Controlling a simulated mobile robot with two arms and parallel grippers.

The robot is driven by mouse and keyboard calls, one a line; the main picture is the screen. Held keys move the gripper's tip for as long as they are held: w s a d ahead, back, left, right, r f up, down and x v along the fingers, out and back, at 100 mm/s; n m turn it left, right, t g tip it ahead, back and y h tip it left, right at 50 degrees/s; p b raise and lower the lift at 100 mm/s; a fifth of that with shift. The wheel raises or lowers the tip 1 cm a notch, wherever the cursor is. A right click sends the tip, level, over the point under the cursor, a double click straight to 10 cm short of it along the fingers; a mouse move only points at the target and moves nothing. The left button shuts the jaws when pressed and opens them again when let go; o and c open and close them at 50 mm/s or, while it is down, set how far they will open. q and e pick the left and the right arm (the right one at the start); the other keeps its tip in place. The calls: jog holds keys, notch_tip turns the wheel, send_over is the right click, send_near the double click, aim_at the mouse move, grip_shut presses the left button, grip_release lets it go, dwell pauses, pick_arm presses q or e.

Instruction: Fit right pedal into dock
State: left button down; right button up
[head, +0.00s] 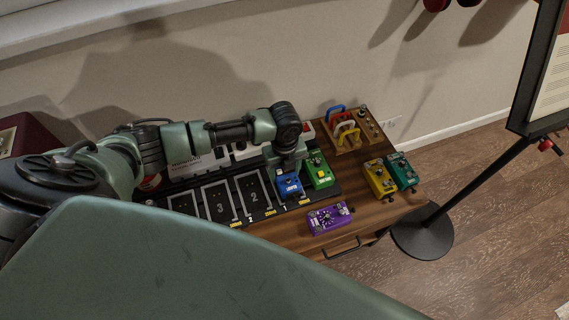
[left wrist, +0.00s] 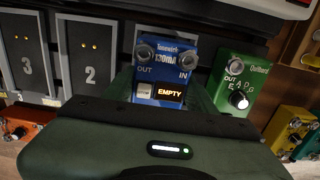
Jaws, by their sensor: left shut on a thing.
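My left gripper (head: 287,167) is shut on a blue pedal (head: 289,185) at the right part of the black dock (head: 262,214). In the left wrist view the blue pedal (left wrist: 163,69) shows OUT and IN labels and a lit "EMPTY" display. It stands to the right of bare bays 2 (head: 254,196) and 3 (head: 220,205). Whether it is fully seated is hidden by the gripper. A green pedal (head: 319,171) stands just right of it, also in the left wrist view (left wrist: 238,86). My right gripper is not in view.
A purple pedal (head: 330,217) lies on the wooden bench in front of the dock. A yellow pedal (head: 380,179) and a teal pedal (head: 402,171) stand at the right end. A wooden rack (head: 368,128) with coloured handles stands behind. A black stand base (head: 422,234) is on the floor.

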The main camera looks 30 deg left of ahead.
pick_arm(q)
jog(key=shift+f+b, duration=0.4)
jog(key=shift+f, duration=0.2)
dwell(0.6)
grip_release()
dwell(0.3)
jog(key=shift+r, duration=0.15)
notch_tip(320, 180, up, 8)
jog(key=p, duration=0.8)
dwell(0.6)
